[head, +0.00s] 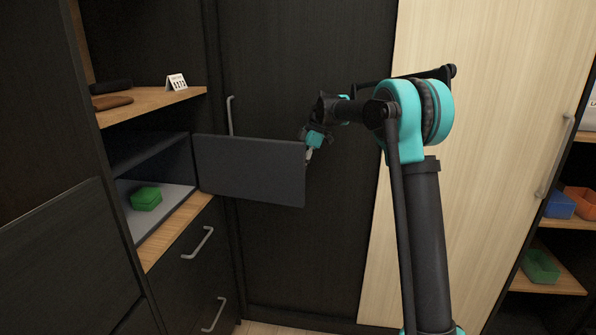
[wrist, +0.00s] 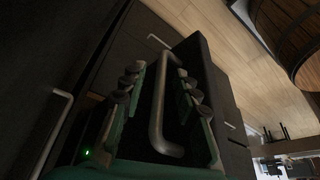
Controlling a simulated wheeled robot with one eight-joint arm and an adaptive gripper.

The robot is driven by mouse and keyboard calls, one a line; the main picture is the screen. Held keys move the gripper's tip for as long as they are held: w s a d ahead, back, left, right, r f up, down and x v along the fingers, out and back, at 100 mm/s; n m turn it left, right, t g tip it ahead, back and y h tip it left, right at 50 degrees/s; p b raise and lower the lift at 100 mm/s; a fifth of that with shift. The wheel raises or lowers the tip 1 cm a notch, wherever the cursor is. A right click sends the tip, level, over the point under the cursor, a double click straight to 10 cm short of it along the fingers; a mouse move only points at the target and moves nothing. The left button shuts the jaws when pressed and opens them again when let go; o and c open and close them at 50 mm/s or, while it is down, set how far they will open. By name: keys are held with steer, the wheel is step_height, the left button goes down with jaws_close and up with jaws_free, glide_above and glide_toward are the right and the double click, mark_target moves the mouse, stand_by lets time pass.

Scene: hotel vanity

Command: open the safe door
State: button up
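The safe door (head: 250,170) is a dark grey panel in the head view, swung wide out from the safe (head: 162,192) in the cabinet on the left. The safe stands open, with a green box (head: 146,198) on its floor. My gripper (head: 309,150) is at the door's free right edge in the head view. In the wrist view, the two fingers (wrist: 160,90) are spread on either side of a grey bar handle (wrist: 157,112), with visible gaps beside the bar. The handle's far side is hidden from the head view by the door.
A wooden shelf (head: 150,102) above the safe holds dark items and a small white card (head: 176,82). Drawers with handles (head: 198,243) lie below. A tall dark wardrobe stands behind the door. Right shelves hold blue, orange and green bins (head: 541,267).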

steer(key=shift+r, duration=0.1)
steer(key=v, duration=1.1)
steer(key=shift+d+r, duration=0.25)
steer(key=shift+r, duration=0.1)
steer(key=shift+w, duration=0.1)
steer(key=s+d+f+m+t+h, duration=0.1)
steer(key=s+d+f+m+t, duration=0.1)
steer(key=s+d+f+m, duration=0.5)
steer(key=s+d+f+m+t+h, duration=0.1)
steer(key=s+d+f+m+t, duration=0.1)
steer(key=s+d+f+m, duration=0.6)
steer(key=s+d+f+m+t+h, duration=0.1)
steer(key=s+d+f+m, duration=0.6)
steer(key=s+f, duration=0.8)
steer(key=s+d+h, duration=0.1)
steer(key=s+d, duration=0.1)
steer(key=s, duration=0.6)
steer(key=shift+f+m+t, duration=0.25)
steer(key=shift+m+t, duration=0.05)
steer(key=shift+t, duration=0.1)
steer(key=shift+a, duration=0.1)
